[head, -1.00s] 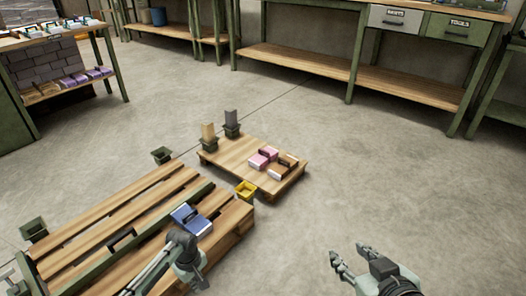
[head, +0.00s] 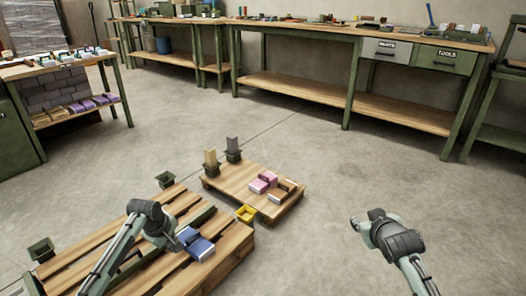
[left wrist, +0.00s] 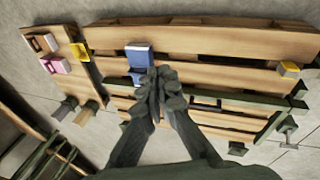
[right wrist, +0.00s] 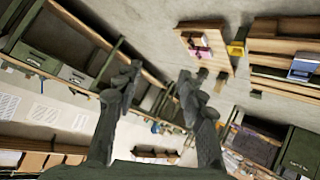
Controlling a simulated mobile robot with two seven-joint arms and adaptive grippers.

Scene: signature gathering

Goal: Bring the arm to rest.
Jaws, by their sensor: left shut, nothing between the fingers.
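My left gripper (left wrist: 160,78) is shut with nothing between its fingers. In the left wrist view its tips overlap the near end of a blue-and-white block (left wrist: 139,58) on the large slatted pallet (left wrist: 205,42); I cannot tell whether they touch. In the head view my left arm hides its fingers, beside the blue block (head: 195,243). My right gripper (right wrist: 158,78) is open and empty, its fingers wide apart. In the head view it hangs over bare floor, right of the pallets (head: 365,222).
A small pallet (head: 230,187) holds pink (head: 263,182) and brown (head: 281,192) blocks. A yellow bin (head: 246,213) is between the pallets. Dark bins hold a tan (head: 210,158) and a grey (head: 233,146) block. Workbenches (head: 300,95) line the back. The floor at right is clear.

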